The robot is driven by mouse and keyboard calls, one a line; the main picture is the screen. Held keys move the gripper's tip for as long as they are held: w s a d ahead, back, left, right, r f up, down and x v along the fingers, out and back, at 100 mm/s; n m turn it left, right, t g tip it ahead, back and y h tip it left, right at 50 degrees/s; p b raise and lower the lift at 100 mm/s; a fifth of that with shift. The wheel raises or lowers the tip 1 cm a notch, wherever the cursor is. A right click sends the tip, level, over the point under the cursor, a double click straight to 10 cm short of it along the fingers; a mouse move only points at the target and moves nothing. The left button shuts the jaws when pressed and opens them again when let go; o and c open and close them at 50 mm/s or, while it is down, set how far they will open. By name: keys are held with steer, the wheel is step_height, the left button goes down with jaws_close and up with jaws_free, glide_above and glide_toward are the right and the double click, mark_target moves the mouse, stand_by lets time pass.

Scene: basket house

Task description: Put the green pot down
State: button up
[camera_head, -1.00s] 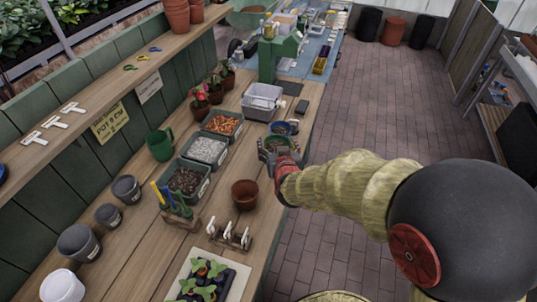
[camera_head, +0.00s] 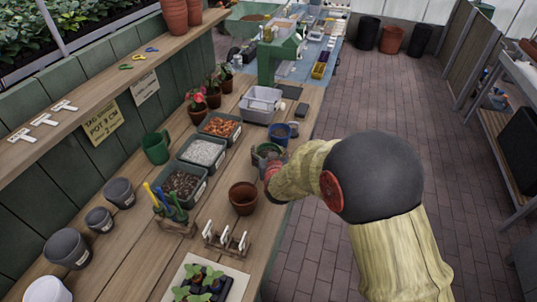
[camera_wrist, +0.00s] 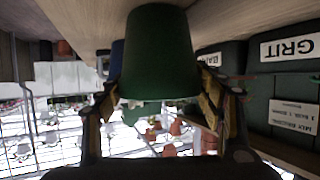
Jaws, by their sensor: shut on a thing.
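The green pot (camera_head: 266,151) is at the right part of the wooden bench (camera_head: 205,235), between the grey bins and the bench's edge. My gripper (camera_head: 271,162) is shut on it, with my arm reaching in from the right. In the wrist view the dark green pot (camera_wrist: 157,55) fills the middle, with a finger of my gripper (camera_wrist: 165,105) on each side. I cannot tell whether the pot's base touches the bench.
A blue pot (camera_head: 279,133) stands just behind the green pot. A brown pot (camera_head: 243,198) stands in front, with a rack of white tags (camera_head: 226,239) nearer. Bins of bark (camera_head: 183,184), grit (camera_head: 203,152) and orange pieces (camera_head: 219,126) line the left.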

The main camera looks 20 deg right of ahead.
steer(key=shift+f, duration=0.1)
steer(key=o, duration=1.2)
